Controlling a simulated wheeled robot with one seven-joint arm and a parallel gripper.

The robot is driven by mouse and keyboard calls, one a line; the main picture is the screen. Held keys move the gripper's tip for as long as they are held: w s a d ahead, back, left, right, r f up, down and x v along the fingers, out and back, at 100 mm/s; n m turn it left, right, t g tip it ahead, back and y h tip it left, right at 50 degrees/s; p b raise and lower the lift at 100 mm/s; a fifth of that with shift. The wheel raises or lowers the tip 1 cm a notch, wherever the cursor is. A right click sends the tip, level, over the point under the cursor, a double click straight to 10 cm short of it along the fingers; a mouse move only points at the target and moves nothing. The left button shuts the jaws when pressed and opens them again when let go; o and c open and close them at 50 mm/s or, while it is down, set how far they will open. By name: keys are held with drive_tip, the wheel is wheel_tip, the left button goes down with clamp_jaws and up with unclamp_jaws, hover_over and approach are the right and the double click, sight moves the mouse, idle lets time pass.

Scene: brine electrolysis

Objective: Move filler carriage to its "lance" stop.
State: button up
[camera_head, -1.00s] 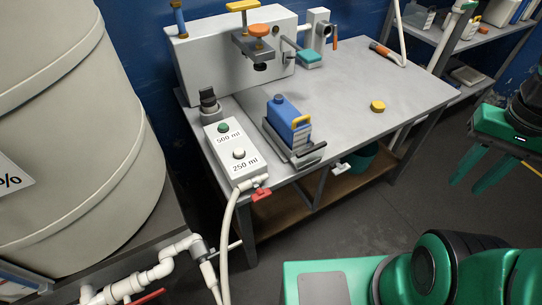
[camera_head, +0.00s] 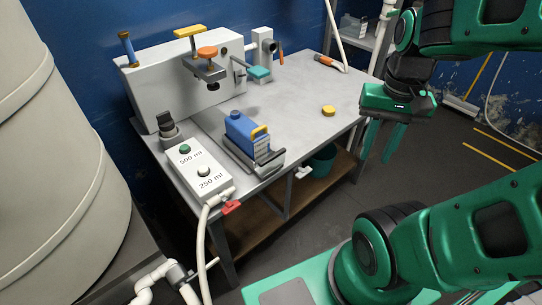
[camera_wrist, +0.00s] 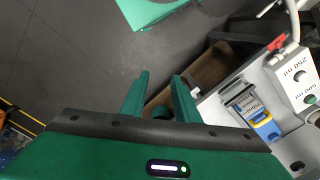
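The filler carriage (camera_head: 268,166) is a grey tray with a dark bar at its front, on the table's near edge. It carries a blue jug (camera_head: 240,128) with a yellow handle, standing upright. In the wrist view, the jug (camera_wrist: 263,126) and carriage (camera_wrist: 242,97) show at the right. The grey filler (camera_head: 160,90) stands behind, its dark nozzle (camera_head: 212,86) overhanging the table. No label reading "lance" is legible. My gripper (camera_head: 376,156) is open and empty, off the table's right side, apart from the carriage; its fingers also show in the wrist view (camera_wrist: 159,80).
A white box (camera_head: 198,172) with 500 ml and 250 ml buttons stands left of the carriage, with a red valve lever (camera_head: 231,207). A teal bucket (camera_head: 322,162) sits below.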

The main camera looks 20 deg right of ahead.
drive_tip(key=w+a+f+m, duration=0.1)
drive_tip(key=w+a+m, duration=0.3)
drive_tip(key=w, duration=0.7)
drive_tip(key=m, duration=0.3)
hover_over(273, 155)
wheel_tip(273, 155, down, 4)
drive_tip(key=shift+a+f, duration=0.15)
wheel_tip(273, 155, down, 10)
drive_tip(key=shift+s+f, duration=0.1)
clamp_jaws()
